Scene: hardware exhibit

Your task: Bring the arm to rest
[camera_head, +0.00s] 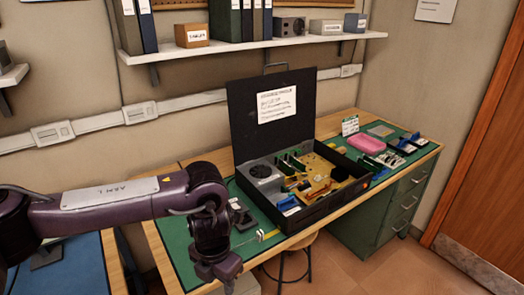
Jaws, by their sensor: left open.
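My left arm (115,195) comes in from the left and bends downward at its wrist, in front of the bench's left part. My left gripper (228,284) hangs at the bottom edge of the view, near the bench's front edge. It is open, and no object shows in it; its lowest part is cut off by the frame. My right gripper is not in view.
An open black case (322,213) with electronic parts stands on the green-matted bench (176,234), right of my arm. A stool (297,243) stands below. A shelf (250,46) with binders hangs above.

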